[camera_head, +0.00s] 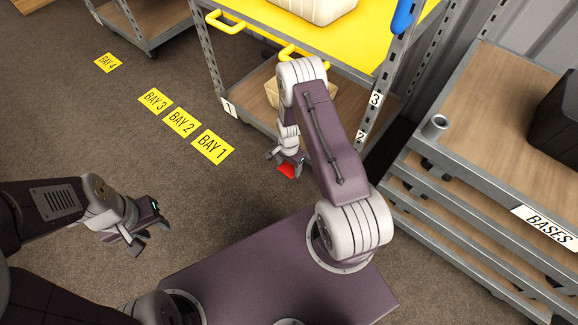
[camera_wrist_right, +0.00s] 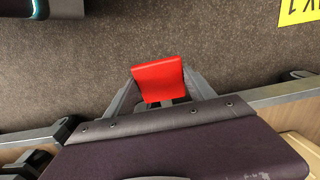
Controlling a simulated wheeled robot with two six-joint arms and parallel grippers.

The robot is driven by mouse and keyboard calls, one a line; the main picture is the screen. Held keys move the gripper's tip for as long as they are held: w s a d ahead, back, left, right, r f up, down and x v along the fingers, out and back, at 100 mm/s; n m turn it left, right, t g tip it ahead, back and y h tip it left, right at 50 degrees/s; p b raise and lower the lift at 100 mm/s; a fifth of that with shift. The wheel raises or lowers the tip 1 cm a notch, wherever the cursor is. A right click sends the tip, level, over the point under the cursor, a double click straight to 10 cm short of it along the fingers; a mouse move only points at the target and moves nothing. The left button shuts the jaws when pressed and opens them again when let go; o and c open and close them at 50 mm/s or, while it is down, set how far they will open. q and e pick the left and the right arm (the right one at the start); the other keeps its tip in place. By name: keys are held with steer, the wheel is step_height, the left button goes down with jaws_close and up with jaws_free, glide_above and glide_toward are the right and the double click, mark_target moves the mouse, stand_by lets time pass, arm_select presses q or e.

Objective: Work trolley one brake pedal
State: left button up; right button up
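The brake pedal (camera_head: 287,170) is a small red plate low at the near end of trolley one (camera_head: 230,108), beside its lower shelf. In the right wrist view the pedal (camera_wrist_right: 158,80) shows near the middle, between two grey arms. My right gripper (camera_head: 287,157) hangs just above and beside the pedal, its fingers spread apart. Whether it touches the pedal I cannot tell. My left gripper (camera_head: 147,235) is open and empty over the floor, left of my purple base.
Yellow floor signs, among them BAY 1 (camera_head: 213,146), lie left of trolley one. A BASES rack (camera_head: 480,95) with wooden shelves stands at the right. A pale crate (camera_head: 271,92) is on trolley one's lower shelf. Floor around my left gripper is clear.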

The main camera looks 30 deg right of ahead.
jaws_close()
steer(key=f, duration=0.2)
steer(key=a+f, duration=0.1)
steer(key=f, duration=0.1)
steer(key=shift+s+f+p, duration=0.1)
steer(key=shift+s+p, duration=0.3)
steer(key=shift+a, duration=0.1)
steer(key=shift+s, duration=0.1)
steer(key=o, duration=1.6)
jaws_free()
